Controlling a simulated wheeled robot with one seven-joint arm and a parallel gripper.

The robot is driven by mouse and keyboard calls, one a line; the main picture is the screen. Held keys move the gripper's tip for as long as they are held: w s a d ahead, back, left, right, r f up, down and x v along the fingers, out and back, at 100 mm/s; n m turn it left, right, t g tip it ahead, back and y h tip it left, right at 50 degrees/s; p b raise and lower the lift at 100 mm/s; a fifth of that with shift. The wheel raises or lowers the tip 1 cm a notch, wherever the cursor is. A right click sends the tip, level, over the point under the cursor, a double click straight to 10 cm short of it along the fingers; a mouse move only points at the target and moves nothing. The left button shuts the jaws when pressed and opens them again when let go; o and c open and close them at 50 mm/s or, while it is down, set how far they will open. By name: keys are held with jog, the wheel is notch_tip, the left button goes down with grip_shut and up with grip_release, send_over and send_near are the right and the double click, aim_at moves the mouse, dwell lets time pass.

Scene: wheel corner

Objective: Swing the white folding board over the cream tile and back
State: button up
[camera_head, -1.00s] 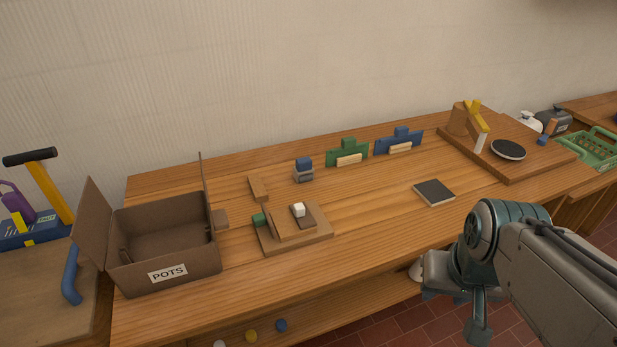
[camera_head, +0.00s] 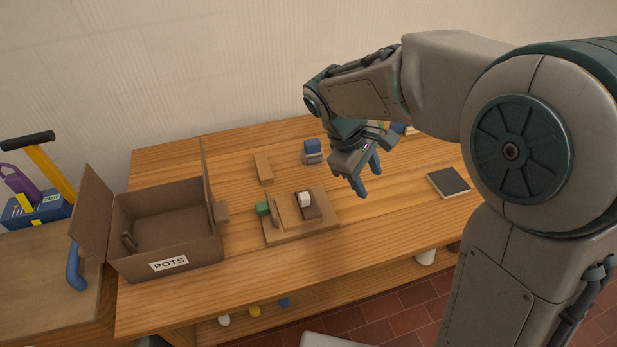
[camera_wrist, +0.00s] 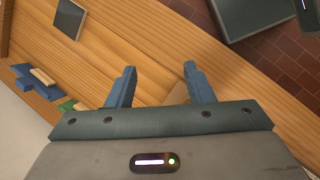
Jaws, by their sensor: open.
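A wooden base (camera_head: 300,231) lies on the bench, right of the box. On it stand a thin tan panel (camera_head: 277,211), seen nearly edge-on, a green block (camera_head: 263,208) at its left, and a brown slab (camera_head: 313,212) with a small white block (camera_head: 305,199) on it. I cannot pick out a clearly white board or a cream tile. My gripper (camera_head: 368,178) is open and empty, above the bench to the right of the base. The wrist view shows its two blue fingers (camera_wrist: 160,74) apart, with a tan edge (camera_wrist: 179,95) partly hidden behind them.
An open cardboard box (camera_head: 165,245) labelled POTS stands at the left with raised flaps. A loose wooden block (camera_head: 263,168) and a blue-topped grey block (camera_head: 312,150) lie behind the base. A dark square plate (camera_head: 448,183) lies at right. Bench in front of the base is clear.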

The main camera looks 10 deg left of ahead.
jog(key=w+a+f+n+t+h+p, duration=0.1)
jog(key=w+a+f+n+h+p, duration=0.15)
jog(key=a+n, duration=0.65)
jog(key=n+t+p, duration=0.1)
jog(key=n+t, duration=0.1)
jog(key=t, duration=0.1)
send_near(304, 196)
jog(key=a+r, duration=0.2)
jog(key=shift+s+a+r+h, duration=0.2)
jog(key=shift+s+r+h, duration=0.1)
jog(key=shift+s+h, duration=0.1)
jog(key=shift+a+f, duration=0.15)
jog(key=shift+f, duration=0.05)
jog(key=p+x, duration=0.3)
jog(key=x, duration=1)
jog(key=shift+f+p, duration=0.3)
jog(key=shift+f, duration=0.1)
jog(key=c, duration=1)
